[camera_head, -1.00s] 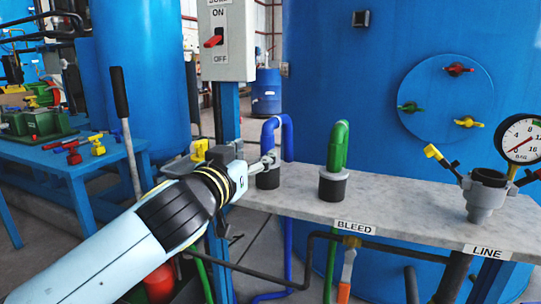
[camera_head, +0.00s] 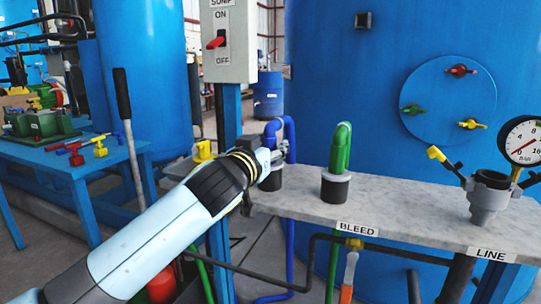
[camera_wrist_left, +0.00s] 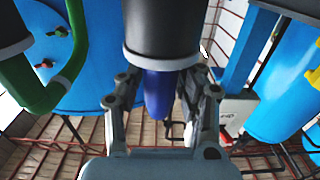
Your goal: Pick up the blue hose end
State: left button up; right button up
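The blue hose (camera_head: 289,135) bends over at the top of the grey bench, and its black end (camera_head: 270,180) stands on the bench. My left gripper (camera_head: 279,150) is at the hose just above the black end and partly hides its left leg. In the left wrist view, the black end (camera_wrist_left: 161,35) is at the top with the blue hose (camera_wrist_left: 157,97) below it. The left gripper's fingers (camera_wrist_left: 160,84) are apart, one on each side of the blue hose, with gaps visible. My right gripper is not in view.
A green hose (camera_head: 341,147) with a black end (camera_head: 335,187) stands to the right on the bench (camera_head: 400,205). Farther right are a grey line port (camera_head: 489,200) and a gauge (camera_head: 522,141). A switch box (camera_head: 228,40) hangs above the gripper; a black-handled lever (camera_head: 123,95) stands left.

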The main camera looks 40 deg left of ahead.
pick_arm(q)
grip_shut()
jog(key=shift+w+f, duration=0.1)
jog(key=shift+f, duration=0.1)
dwell(0.4)
jog(key=shift+r, duration=0.1)
